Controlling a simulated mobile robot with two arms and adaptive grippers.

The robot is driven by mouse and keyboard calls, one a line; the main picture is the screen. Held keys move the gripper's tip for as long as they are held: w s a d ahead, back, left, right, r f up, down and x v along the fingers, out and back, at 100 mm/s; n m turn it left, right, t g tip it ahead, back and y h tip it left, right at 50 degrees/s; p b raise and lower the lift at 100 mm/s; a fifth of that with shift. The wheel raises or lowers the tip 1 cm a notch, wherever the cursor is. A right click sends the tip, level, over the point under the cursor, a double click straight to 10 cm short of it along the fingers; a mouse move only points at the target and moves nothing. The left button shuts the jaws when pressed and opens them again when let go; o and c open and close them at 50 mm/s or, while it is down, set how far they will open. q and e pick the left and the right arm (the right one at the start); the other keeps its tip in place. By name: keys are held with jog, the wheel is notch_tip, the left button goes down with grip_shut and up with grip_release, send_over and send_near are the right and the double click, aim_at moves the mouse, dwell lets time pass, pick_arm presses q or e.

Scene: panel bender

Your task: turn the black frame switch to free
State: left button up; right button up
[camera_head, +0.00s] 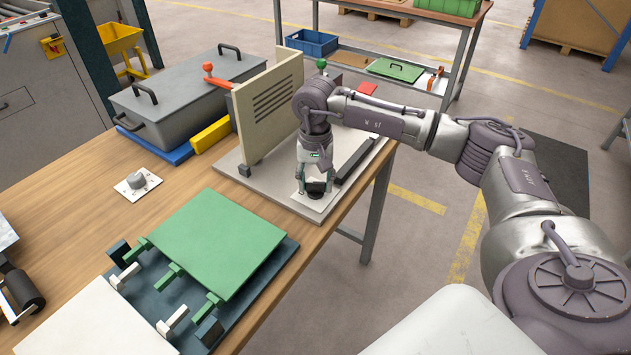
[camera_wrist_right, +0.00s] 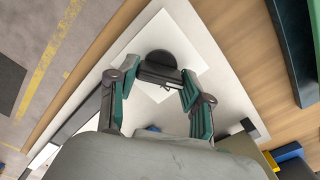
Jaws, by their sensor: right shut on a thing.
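The black frame switch (camera_head: 316,188) is a dark round knob on a white plate, at the front right corner of the pale board beside the upright beige panel. In the right wrist view the switch (camera_wrist_right: 158,57) shows a round black base with a bar handle across it. My right gripper (camera_head: 309,182) reaches down over it from above. In the wrist view its green-padded fingers (camera_wrist_right: 157,83) stand at both ends of the bar, shut on it. Any marks on the plate are too small to read. My left gripper is not in view.
A second knob, grey on a white plate (camera_head: 139,183), sits on the wooden table. The beige slotted panel (camera_head: 268,105) stands close behind my right gripper. A dark bar (camera_head: 357,158) lies beside it. A green sheet on a fixture (camera_head: 215,240) is in front.

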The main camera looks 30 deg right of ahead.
aim_at(316, 182)
jog(key=shift+r, duration=0.1)
jog(key=o, duration=1.2)
jog(key=shift+c, duration=0.2)
notch_tip(316, 182, up, 12)
